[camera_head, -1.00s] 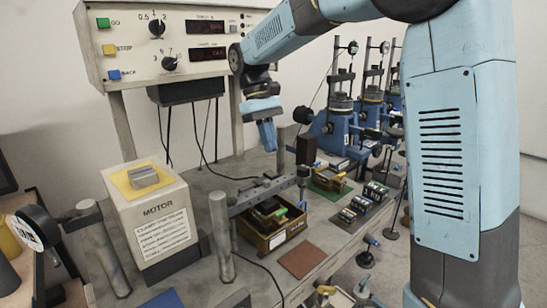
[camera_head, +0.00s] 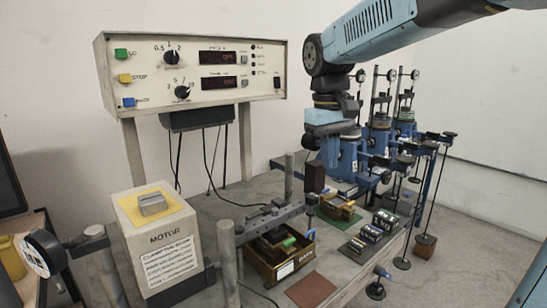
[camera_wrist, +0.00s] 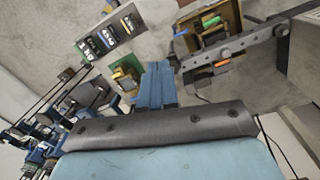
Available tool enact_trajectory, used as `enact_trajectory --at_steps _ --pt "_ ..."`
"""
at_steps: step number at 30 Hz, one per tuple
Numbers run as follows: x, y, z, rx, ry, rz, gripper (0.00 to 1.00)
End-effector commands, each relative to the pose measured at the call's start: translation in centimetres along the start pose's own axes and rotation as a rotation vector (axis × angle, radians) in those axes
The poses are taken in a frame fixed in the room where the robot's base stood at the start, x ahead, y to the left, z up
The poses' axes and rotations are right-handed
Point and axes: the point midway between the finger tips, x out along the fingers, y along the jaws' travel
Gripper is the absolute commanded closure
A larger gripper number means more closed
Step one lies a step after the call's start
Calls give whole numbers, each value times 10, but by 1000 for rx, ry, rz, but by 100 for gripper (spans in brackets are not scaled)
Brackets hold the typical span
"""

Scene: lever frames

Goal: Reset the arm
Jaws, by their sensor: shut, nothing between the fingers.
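My gripper (camera_head: 331,163) hangs from the light-blue arm right of centre in the head view, pointing down above the bench and in front of the blue apparatus. In the wrist view its blue fingers (camera_wrist: 156,70) are together, with nothing held between them. The lever frame (camera_head: 268,222) stands on the bench below and left of the gripper, apart from it. The lever frame also shows in the wrist view (camera_wrist: 236,45).
A control panel (camera_head: 193,67) with dials and coloured buttons stands at the back left. A motor box (camera_head: 160,240) is in front of it. Blue presses (camera_head: 379,143) stand behind the gripper. A tray of weights (camera_head: 371,232) and a brown mat (camera_head: 310,289) lie near the bench edge.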

Motion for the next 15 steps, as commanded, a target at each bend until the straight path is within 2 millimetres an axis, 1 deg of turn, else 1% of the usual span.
enact_trajectory --at_steps 1,3,8,15 --pt "0 6 14 28 31 2 100" --pt "1 12 30 63 74 3 100" --pt "8 25 67 142 169 8 100" --pt "25 37 120 262 316 14 100"
